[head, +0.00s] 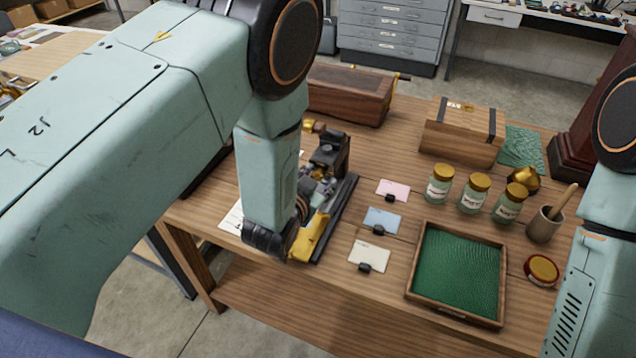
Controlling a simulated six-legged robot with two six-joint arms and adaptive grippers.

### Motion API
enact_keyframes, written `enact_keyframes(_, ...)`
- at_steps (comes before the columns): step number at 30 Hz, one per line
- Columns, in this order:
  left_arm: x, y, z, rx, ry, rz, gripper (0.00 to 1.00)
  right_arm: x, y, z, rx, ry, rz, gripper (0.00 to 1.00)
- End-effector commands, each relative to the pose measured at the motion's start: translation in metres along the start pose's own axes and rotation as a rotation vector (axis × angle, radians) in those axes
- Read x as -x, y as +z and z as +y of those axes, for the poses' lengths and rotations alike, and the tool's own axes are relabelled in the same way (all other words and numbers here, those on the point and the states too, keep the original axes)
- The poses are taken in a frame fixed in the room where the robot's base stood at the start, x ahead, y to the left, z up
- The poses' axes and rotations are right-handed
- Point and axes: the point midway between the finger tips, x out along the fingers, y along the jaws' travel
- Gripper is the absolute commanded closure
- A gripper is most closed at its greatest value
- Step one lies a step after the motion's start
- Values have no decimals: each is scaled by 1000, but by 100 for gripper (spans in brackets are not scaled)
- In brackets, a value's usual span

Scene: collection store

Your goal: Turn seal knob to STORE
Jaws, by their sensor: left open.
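My left gripper (318,184) is partly hidden behind my left wrist, over the left part of the wooden table. It is open, and I see nothing held in it. Just beyond it stands a dark block-shaped fixture (330,152) with a small brass-and-brown knob-like piece (313,126) at its upper left. I cannot tell whether this is the seal knob, and no STORE marking is readable. Whether the gripper touches any of these is unclear. My right gripper is out of view.
A dark wooden box (345,97) and a lighter box (460,132) stand at the back of the table (390,150). Several labelled jars, a mortar (544,226), a red-rimmed tin (541,270) and a green-lined tray (413,278) occupy the right.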

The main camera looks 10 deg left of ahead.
Motion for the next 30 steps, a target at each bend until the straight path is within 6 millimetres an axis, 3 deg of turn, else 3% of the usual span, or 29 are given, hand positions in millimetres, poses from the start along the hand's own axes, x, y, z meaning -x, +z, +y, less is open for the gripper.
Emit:
enact_keyframes(8,-3,-1,-1,1,-1,-1,54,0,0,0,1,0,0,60)
enact_keyframes(24,-3,-1,0,-1,2,-1,98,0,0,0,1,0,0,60)
enact_keyframes(30,-2,0,-1,2,-1,-5,100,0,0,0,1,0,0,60)
